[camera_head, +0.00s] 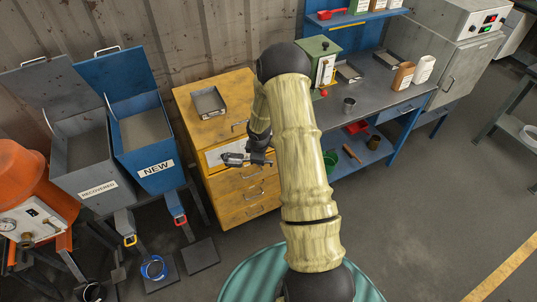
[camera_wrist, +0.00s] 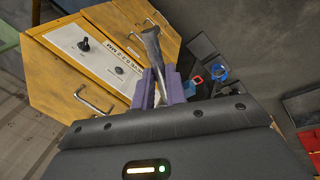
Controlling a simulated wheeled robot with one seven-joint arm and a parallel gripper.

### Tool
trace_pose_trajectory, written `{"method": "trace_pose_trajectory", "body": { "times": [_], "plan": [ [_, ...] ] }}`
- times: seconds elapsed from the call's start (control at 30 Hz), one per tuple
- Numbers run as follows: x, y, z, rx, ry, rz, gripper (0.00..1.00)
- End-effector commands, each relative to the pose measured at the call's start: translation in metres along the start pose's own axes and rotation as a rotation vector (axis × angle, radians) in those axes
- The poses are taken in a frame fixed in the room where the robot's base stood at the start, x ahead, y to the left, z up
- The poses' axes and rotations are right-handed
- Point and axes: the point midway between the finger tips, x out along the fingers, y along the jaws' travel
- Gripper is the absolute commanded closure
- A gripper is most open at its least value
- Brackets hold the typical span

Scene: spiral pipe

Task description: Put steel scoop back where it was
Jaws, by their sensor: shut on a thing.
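My gripper (camera_head: 247,158) hangs in front of the wooden drawer cabinet (camera_head: 240,188), left of my arm. In the wrist view my gripper (camera_wrist: 164,85) has its purple fingers shut on a grey metal thing, which looks like the steel scoop (camera_wrist: 151,45). It sticks out beyond the fingertips toward the cabinet front. Its far end is seen only small, and I cannot tell its full shape. In the head view it is too small and dark to make out clearly.
A shallow metal tray (camera_head: 209,103) lies on the cabinet top. Left stand open bins, the grey RECOVERED bin (camera_head: 88,170) and the blue NEW bin (camera_head: 147,150). Right is a workbench (camera_head: 385,85) with a green machine (camera_head: 318,62); coloured scoops lie below.

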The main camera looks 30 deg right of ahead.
Motion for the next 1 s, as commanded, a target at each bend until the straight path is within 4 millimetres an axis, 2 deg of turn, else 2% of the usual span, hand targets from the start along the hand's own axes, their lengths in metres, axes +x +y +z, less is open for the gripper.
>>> {"method": "trace_pose_trajectory", "body": {
  "times": [0.03, 0.27, 0.6, 0.77, 1.0],
  "plan": [
    [0.01, -0.008, -0.009, 0.041, -0.011, 0.005, 1.0],
    [0.028, -0.041, -0.039, 0.337, -0.077, 0.019, 1.0],
    [0.051, -0.098, -0.08, 0.843, -0.192, 0.041, 1.0],
    [0.05, -0.11, -0.087, 0.953, -0.218, 0.047, 1.0],
    [0.048, -0.11, -0.087, 0.962, -0.22, 0.047, 1.0]
  ]
}}
